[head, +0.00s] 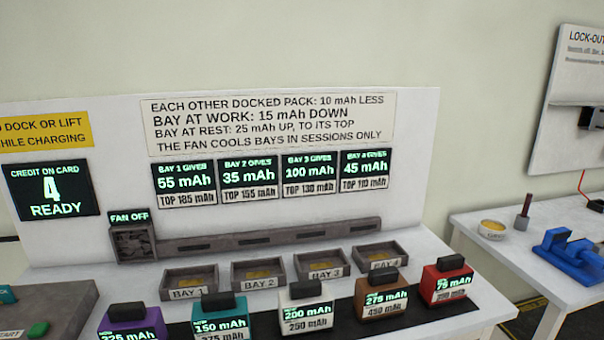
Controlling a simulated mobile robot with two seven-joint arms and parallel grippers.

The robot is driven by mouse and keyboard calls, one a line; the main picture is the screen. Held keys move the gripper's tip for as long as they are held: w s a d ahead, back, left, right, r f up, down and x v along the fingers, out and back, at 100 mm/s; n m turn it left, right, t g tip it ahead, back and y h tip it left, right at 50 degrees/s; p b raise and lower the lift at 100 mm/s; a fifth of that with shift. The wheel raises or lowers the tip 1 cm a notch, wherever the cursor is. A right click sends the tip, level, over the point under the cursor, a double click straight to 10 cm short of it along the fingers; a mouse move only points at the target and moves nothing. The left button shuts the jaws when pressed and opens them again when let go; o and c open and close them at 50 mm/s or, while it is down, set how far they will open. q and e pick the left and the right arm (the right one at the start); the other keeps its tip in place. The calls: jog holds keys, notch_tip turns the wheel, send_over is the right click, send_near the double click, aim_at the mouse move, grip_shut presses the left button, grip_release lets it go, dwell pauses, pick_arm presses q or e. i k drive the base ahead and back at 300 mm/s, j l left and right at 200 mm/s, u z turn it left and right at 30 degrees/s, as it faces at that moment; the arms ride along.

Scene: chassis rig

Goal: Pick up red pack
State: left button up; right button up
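The red pack (449,284) stands on a dark strip at the front right of the white table in the head view. It has a black handle block on top and a label reading 75 mAh, with a smaller line below it that is hard to read. It is the rightmost pack in a row with a brown pack (380,296), a white pack (306,308), a teal pack (220,319) and a purple pack (132,324). Neither of my grippers shows in this view.
Behind the packs are empty-looking trays, BAY 1 (189,294), BAY 2, BAY 3 and BAY 4 (384,267). A signboard (100,225) with displays stands behind them. A grey box with a green button (38,329) is at left. A second table with a blue vise (572,258) is at right.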

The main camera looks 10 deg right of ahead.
aim_at(447, 281)
jog(key=z, duration=1.35)
